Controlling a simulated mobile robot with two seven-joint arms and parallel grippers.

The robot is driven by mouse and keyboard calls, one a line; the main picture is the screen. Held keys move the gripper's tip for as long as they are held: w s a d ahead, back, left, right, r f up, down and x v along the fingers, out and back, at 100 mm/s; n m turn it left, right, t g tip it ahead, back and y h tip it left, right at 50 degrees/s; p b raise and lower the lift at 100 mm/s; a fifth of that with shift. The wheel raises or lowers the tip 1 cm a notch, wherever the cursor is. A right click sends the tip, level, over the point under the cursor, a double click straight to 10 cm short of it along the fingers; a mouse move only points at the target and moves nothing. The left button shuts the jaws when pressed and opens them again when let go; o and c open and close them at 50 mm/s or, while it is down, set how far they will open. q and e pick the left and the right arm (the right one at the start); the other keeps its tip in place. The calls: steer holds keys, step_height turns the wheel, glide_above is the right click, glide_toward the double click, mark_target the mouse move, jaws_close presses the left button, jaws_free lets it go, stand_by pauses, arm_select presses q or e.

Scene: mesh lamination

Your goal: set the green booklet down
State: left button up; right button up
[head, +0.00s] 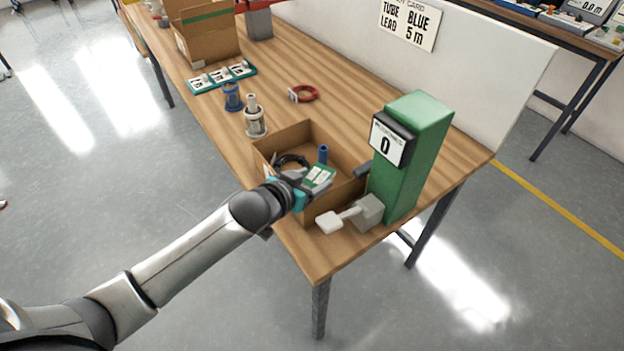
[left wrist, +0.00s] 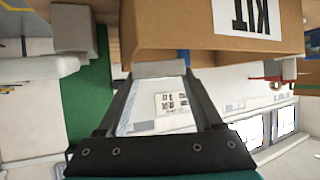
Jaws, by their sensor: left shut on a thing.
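The green booklet (head: 320,177), with white patches on its cover, is at the end of my left arm over the near side of an open cardboard box (head: 345,190). My left gripper (head: 302,184) is shut on it. I cannot tell whether the booklet touches anything in the box. In the left wrist view the two dark fingers of my left gripper (left wrist: 162,72) reach up toward the cardboard box (left wrist: 165,25), which bears a KIT label; the booklet is hard to make out there. My right gripper is not in view.
In the box are a black coil (head: 292,161) and a blue tube (head: 323,154). Behind are a white-grey fitting (head: 255,122), a blue fitting (head: 232,97) and a red coil (head: 306,93).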

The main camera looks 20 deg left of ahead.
arm_select(q)
steer(key=shift+f, duration=0.15)
steer(key=o, duration=1.4)
steer(key=shift+c, duration=0.2)
steer(key=shift+s+r, duration=0.1)
steer(key=shift+r, duration=0.15)
steer(key=p+v, duration=0.2)
steer(key=v, duration=0.9)
steer(key=shift+s+r, duration=0.2)
steer(key=shift+s, duration=0.1)
steer(key=shift+a+f, duration=0.1)
steer(key=shift+a, duration=0.05)
